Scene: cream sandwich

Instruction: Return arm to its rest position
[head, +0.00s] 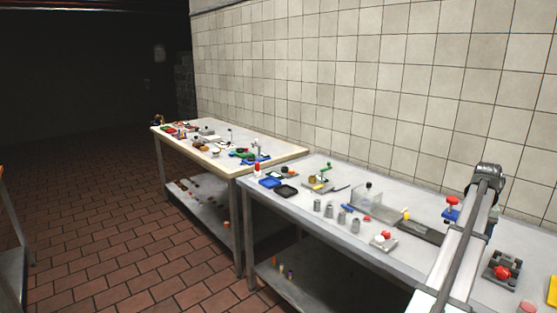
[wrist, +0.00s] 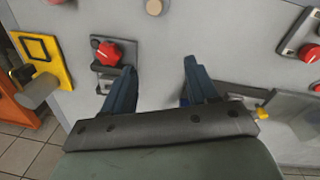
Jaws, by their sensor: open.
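My gripper (wrist: 157,88) shows in the wrist view with its two dark blue fingers spread wide apart. Nothing is held between the fingers; grey table surface shows in the gap. The left finger lies in front of part of a fixture with a red knob (wrist: 108,54). In the head view my arm rises at the lower right, over the near table (head: 330,207). The fingers are not clear to see in the head view.
A red-knobbed fixture (head: 501,271) stands right of my arm. Several grey cylinders and a clear box (head: 366,204) stand left of it. A yellow bracket (wrist: 40,47) is at the table edge. A second cluttered table (head: 215,155) stands farther back. A tiled wall (head: 380,80) runs behind.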

